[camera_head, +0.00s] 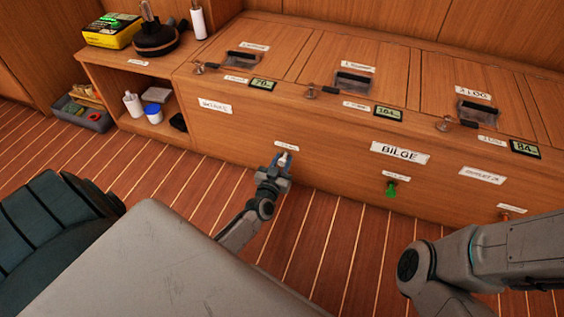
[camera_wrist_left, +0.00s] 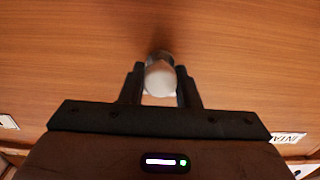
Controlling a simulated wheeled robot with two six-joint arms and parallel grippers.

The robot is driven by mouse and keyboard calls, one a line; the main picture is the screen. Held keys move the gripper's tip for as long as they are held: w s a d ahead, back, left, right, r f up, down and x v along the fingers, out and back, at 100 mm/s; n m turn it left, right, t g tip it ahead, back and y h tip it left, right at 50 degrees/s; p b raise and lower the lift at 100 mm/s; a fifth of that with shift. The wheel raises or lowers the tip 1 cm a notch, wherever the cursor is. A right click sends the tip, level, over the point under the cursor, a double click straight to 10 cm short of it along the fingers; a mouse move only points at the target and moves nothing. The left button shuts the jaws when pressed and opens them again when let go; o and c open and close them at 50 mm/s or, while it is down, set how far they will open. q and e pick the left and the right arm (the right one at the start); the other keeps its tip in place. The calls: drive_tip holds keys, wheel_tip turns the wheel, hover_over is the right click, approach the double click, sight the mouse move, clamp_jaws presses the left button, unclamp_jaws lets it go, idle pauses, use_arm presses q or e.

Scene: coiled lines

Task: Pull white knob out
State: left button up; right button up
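The white knob (camera_head: 284,158) sits on the front of the wooden cabinet (camera_head: 330,150), under a small white label. In the left wrist view the knob (camera_wrist_left: 160,78) is a pale rounded end on a shiny stem, close against the wood. My left gripper (camera_head: 278,166) is at the knob.
A green knob (camera_head: 391,189) hangs below the BILGE label (camera_head: 400,153) to the right. An open shelf (camera_head: 130,85) with bottles stands at left, with a grey bin (camera_head: 82,113) on the floor. Striped floor is clear before the cabinet.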

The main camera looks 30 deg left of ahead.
use_arm(q)
clamp_jaws()
drive_tip(key=p+v, duration=0.3)
drive_tip(key=v, duration=0.2)
drive_tip(key=shift+r, duration=0.1)
drive_tip(key=shift+s, duration=0.25)
drive_tip(key=o, duration=0.8)
unclamp_jaws()
drive_tip(key=shift+c, duration=0.2)
drive_tip(key=shift+s, duration=0.15)
